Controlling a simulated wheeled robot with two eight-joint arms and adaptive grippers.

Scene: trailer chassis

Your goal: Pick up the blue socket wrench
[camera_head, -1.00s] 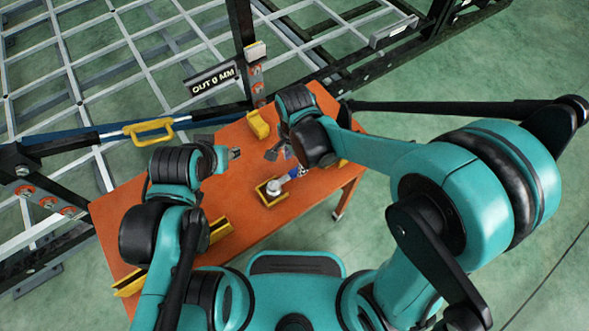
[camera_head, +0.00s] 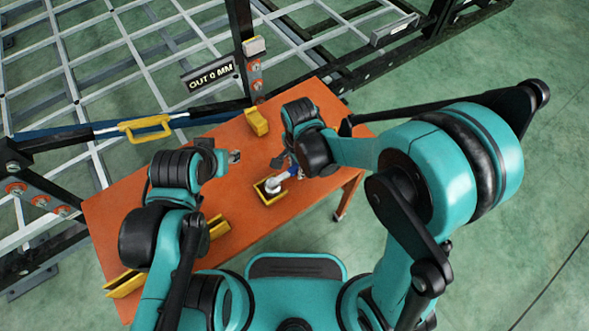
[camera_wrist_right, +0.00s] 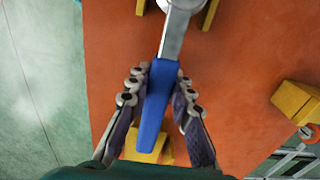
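The socket wrench has a blue handle (camera_wrist_right: 157,105) and a silver shaft and head. In the head view its silver head (camera_head: 273,184) rests at a yellow holder (camera_head: 264,197) on the orange table, and the blue handle (camera_head: 294,171) points toward my right gripper (camera_head: 284,160). In the right wrist view, the two fingers of my right gripper (camera_wrist_right: 161,95) are on either side of the handle with narrow gaps; firm contact does not show. My left gripper (camera_head: 234,157) hangs over the table's left half, apart from the wrench; its fingers are too small to read.
The orange table (camera_head: 185,200) carries another yellow holder (camera_head: 256,121) at the back and yellow pieces (camera_head: 124,284) at the front left. A trailer frame with a yellow handle (camera_head: 145,129) stands behind it. The table's middle is mostly clear.

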